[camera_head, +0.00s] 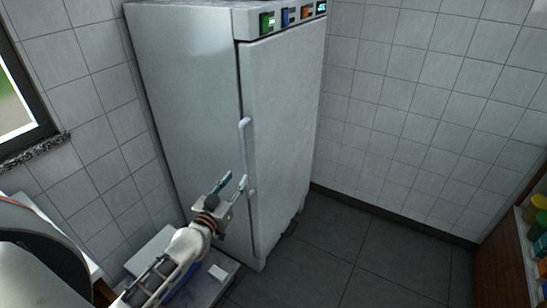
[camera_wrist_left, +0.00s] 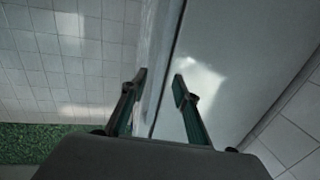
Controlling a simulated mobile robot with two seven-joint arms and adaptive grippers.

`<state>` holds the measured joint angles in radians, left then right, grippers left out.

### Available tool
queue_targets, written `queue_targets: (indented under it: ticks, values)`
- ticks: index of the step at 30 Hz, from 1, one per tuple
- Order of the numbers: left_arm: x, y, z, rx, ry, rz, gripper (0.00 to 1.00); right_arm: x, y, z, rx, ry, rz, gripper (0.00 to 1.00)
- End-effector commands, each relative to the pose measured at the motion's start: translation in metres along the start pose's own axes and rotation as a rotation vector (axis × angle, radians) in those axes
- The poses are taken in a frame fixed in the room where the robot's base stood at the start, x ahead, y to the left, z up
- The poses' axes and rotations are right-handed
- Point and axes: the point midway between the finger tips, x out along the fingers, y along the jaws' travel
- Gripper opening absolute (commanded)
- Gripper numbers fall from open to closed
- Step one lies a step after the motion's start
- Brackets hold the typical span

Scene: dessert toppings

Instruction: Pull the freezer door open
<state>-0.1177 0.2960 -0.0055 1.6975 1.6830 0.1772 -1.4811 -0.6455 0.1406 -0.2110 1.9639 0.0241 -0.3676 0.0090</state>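A tall white freezer (camera_head: 185,70) stands against the tiled wall. Its door (camera_head: 285,110) looks closed, with a dark seam along its left edge. A white vertical bar handle (camera_head: 246,150) runs along that edge. My left gripper (camera_head: 234,183) is at the lower end of the handle, with its fingers apart. In the left wrist view the open fingers (camera_wrist_left: 160,83) point at the freezer, with the seam and the door (camera_wrist_left: 225,50) between and beyond them. I cannot make out the handle between the fingers there. My right gripper is not in view.
A control panel (camera_head: 290,16) with coloured labels tops the door. The dark tiled floor (camera_head: 330,250) is clear before the freezer. A shelf with coloured containers (camera_head: 538,222) stands at the right edge. A low grey surface (camera_head: 205,285) lies beneath my left arm.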

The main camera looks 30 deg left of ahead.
Motion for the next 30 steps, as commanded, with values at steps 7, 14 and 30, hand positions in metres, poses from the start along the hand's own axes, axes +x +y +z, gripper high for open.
queue_targets:
  ticks: [7, 14, 30]
  values:
    - [0.023, -0.005, -0.002, -0.005, 0.003, -0.011, 0.3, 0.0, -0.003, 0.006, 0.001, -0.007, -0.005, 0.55]
    - [0.059, -0.004, -0.002, -0.006, 0.003, -0.009, 0.3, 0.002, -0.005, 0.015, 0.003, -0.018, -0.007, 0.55]
    - [0.08, -0.004, -0.002, -0.003, 0.001, -0.008, 0.3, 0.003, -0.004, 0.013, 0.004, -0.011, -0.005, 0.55]
